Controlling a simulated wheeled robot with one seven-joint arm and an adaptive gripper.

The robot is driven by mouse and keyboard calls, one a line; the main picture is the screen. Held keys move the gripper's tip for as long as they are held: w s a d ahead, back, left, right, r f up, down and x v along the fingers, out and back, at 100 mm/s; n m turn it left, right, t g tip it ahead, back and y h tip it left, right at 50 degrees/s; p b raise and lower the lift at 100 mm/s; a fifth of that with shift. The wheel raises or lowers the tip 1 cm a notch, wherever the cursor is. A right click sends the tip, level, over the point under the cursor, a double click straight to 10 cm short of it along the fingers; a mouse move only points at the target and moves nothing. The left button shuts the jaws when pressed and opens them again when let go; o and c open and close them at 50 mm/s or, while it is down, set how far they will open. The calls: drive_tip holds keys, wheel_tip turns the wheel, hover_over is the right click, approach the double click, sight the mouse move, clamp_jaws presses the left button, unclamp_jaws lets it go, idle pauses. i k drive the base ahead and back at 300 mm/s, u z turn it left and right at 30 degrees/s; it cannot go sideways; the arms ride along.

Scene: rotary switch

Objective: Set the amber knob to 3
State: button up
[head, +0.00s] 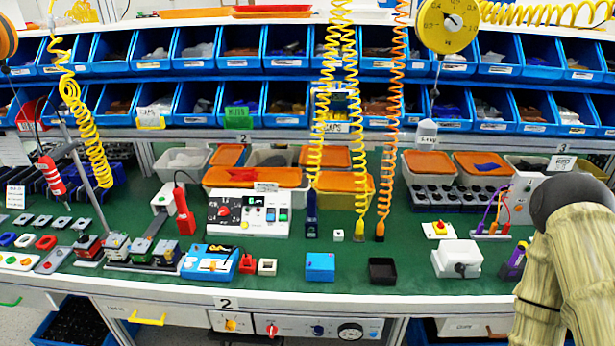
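An amber knob (231,324) shows on a white panel (252,326) under the front edge of the bench, at the bottom of the head view. My arm comes in at the lower right, well apart from the panel. My gripper is not in view.
The green bench top (345,270) above the panel carries a blue box (320,266), a black tray (382,271) and a white control box (249,213). Coiled yellow and orange cords (388,120) hang over it. Blue bins (240,98) line the back.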

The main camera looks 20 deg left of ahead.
sight(229, 325)
drive_tip(key=u, duration=1.25)
